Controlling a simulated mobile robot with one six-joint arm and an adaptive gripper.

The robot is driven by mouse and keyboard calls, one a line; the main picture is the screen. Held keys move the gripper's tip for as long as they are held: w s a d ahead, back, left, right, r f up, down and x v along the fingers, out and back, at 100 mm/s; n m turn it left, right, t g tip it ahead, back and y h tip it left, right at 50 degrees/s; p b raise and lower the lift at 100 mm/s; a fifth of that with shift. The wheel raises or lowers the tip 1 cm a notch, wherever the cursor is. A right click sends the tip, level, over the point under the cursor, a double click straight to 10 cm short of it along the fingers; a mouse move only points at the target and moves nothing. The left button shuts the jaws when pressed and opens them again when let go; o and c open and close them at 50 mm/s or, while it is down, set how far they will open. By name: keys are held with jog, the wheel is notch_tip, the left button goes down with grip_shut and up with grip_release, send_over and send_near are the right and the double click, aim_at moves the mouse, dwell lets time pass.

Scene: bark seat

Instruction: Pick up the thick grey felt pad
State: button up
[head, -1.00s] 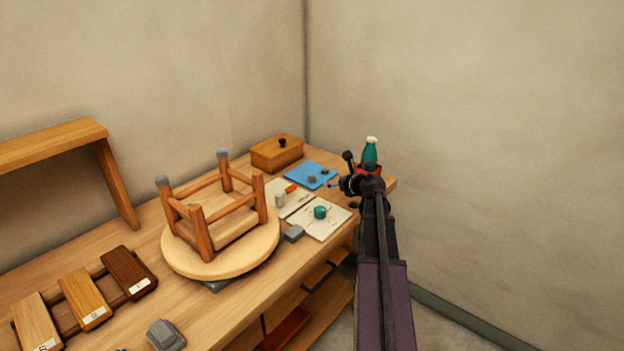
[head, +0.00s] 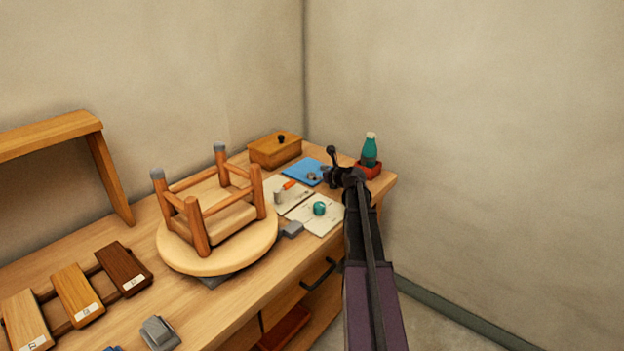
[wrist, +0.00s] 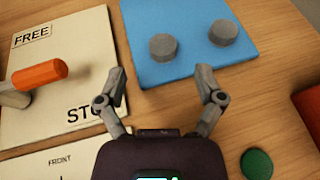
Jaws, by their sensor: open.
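Two round grey pads lie apart on a blue mat (wrist: 142,72) in the wrist view: a left pad (wrist: 163,46) and a right pad (wrist: 223,32). The right one looks a little taller, but I cannot tell surely which is the thick felt pad. My gripper (wrist: 162,82) is open and empty, its fingers over the near edge of the mat, with both pads beyond the fingertips. In the head view my gripper (head: 326,177) is at the right side of the blue mat (head: 297,169) and partly hides the pads.
Left of the mat is a card marked FREE (wrist: 55,50) with an orange-handled tool (wrist: 40,74). A green disc (wrist: 257,163) lies right of my gripper. A red tray (head: 374,170) holds a green bottle (head: 370,150). An upturned stool (head: 218,225) stands farther left.

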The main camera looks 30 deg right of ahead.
aim_at(312, 174)
jog(key=shift+w, duration=0.15)
jog(key=b+x, duration=0.1)
jog(key=x, duration=0.1)
jog(key=b+x, duration=0.1)
jog(key=x, duration=0.1)
jog(key=shift+d+f, duration=0.2)
jog(key=shift+d, duration=0.05)
jog(key=shift+w+f, duration=0.15)
jog(key=shift+w, duration=0.35)
jog(key=shift+a, duration=0.1)
jog(key=c, duration=0.8)
